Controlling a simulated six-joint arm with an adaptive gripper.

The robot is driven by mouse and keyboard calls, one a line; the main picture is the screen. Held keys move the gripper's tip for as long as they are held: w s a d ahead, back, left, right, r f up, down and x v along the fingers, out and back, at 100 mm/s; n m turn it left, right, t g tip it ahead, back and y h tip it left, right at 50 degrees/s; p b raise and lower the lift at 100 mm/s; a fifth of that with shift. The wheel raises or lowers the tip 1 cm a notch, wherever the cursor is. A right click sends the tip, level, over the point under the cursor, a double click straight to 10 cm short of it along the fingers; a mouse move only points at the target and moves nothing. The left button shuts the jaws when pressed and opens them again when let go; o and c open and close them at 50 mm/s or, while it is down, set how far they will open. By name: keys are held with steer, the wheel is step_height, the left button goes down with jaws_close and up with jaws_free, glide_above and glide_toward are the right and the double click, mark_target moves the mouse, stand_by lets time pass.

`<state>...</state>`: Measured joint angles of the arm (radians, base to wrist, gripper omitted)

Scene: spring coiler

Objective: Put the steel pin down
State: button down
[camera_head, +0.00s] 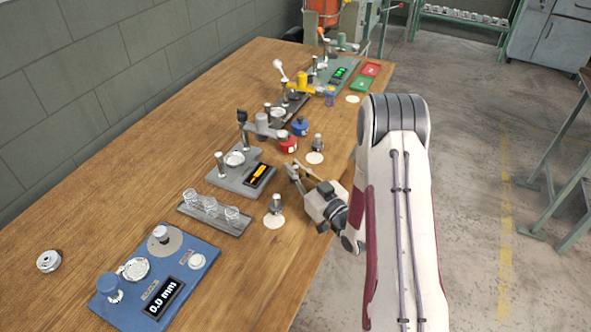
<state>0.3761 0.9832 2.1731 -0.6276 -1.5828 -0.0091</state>
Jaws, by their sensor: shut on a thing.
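My gripper (293,170) reaches in from the right, low over the table's right part. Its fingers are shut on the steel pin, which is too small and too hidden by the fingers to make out. The fingertips are right of the grey device with the amber display (260,175). Whether the pin touches the table cannot be told. A metal piece (277,203) stands upright on a cream disc (273,221), just left of my gripper's body.
A rack with clear glasses (236,232) and a blue gauge reading 0.0 mm (198,259) lie nearer. A red pot (288,144), a blue pot (300,126) and another metal piece on a disc (314,158) stand beyond. The table's near left is mostly clear.

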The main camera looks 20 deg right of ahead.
steer(key=shift+f, duration=0.2)
stand_by(0.3)
steer(key=c, duration=2.1)
jaws_free()
steer(key=shift+v, duration=3.9)
steer(key=shift+d+f, duration=0.15)
steer(key=shift+d, duration=0.05)
steer(key=shift+w, duration=0.1)
